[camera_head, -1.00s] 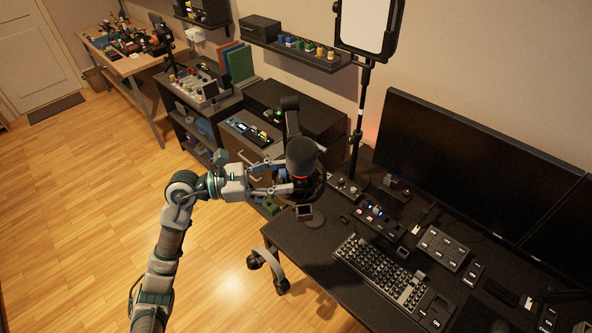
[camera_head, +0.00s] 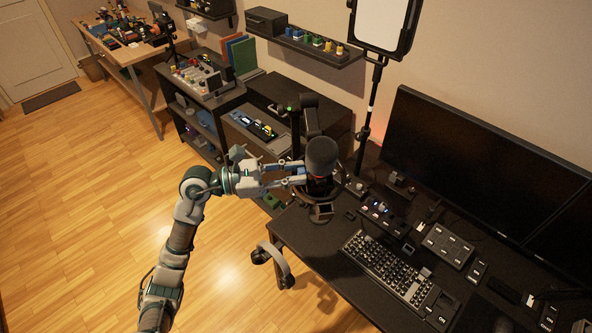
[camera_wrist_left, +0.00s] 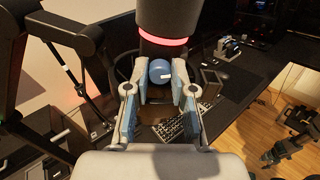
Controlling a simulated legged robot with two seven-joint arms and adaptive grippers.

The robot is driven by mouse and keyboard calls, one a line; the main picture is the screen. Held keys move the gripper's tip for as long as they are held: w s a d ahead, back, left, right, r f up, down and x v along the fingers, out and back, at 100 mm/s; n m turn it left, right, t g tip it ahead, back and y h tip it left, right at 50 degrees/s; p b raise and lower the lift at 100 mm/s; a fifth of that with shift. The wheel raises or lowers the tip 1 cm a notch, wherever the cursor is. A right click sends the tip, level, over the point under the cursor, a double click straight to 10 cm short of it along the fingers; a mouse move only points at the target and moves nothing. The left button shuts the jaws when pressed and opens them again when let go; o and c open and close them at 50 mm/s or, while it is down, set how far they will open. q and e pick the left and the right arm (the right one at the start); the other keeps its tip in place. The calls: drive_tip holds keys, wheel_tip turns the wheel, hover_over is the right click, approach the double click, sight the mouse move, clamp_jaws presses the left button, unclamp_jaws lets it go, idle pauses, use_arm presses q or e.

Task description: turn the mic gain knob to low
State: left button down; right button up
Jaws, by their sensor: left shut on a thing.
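The microphone (camera_head: 321,155) stands on a boom arm above the desk's left end, a dark cylinder with a glowing red ring. The red ring shows at the top of the left wrist view. The mic gain knob (camera_wrist_left: 160,71) is a blue round knob with a white mark, just below the ring. My left gripper (camera_head: 308,177) is at the microphone's lower body. In the left wrist view its two fingers (camera_wrist_left: 160,80) are on either side of the knob, shut on it. In the head view the knob is hidden. My right gripper is not in view.
The desk below holds a keyboard (camera_head: 388,268), a small control box (camera_head: 381,213) and a button pad (camera_head: 447,245). Monitors (camera_head: 470,165) stand behind. A light stand (camera_head: 371,115) rises behind the microphone. Open wooden floor (camera_head: 90,200) lies to the left.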

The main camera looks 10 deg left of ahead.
use_arm(q)
drive_tip(key=n+p, duration=0.1)
drive_tip(key=n, duration=0.2)
drive_tip(key=a+n+p, duration=0.1)
drive_tip(key=n+p, duration=0.1)
drive_tip(key=shift+r+n, duration=0.15)
drive_tip(key=shift+n, duration=0.25)
drive_tip(key=c, duration=1)
unclamp_jaws()
drive_tip(key=shift+d, duration=0.1)
drive_tip(key=shift+o, duration=0.2)
drive_tip(key=v, duration=1.2)
